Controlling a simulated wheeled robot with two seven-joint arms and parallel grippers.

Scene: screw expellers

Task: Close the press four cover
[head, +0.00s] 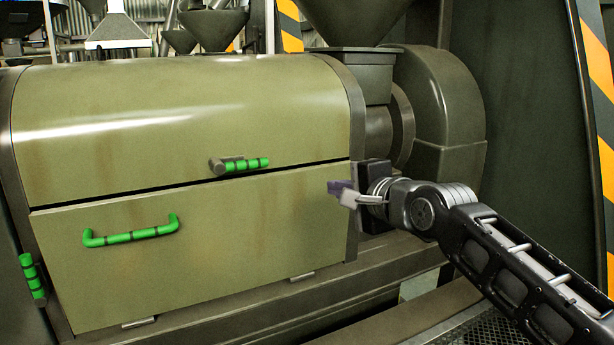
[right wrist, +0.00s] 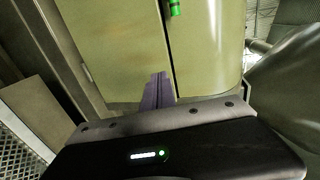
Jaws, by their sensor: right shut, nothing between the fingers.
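The press has an olive upper hood (head: 190,100) and a flat lower front cover (head: 230,225) with a green bar handle (head: 130,232). A narrow dark gap runs between the hood and the cover's top edge, and the cover looks nearly shut. A green-gripped latch lever (head: 245,165) sits at the hood's lower edge; a green part also shows in the right wrist view (right wrist: 174,8). My right gripper (head: 340,190) is shut and empty at the cover's right end, its purple fingertips (right wrist: 157,90) close to the panel. Whether they touch is unclear. My left gripper is not in view.
Another green grip (head: 32,276) is at the press's lower left. A feed hopper (head: 355,75) and a rounded dark housing (head: 440,110) stand to the right, behind my right arm. A ledge runs below the cover. The space before the cover's left and middle is clear.

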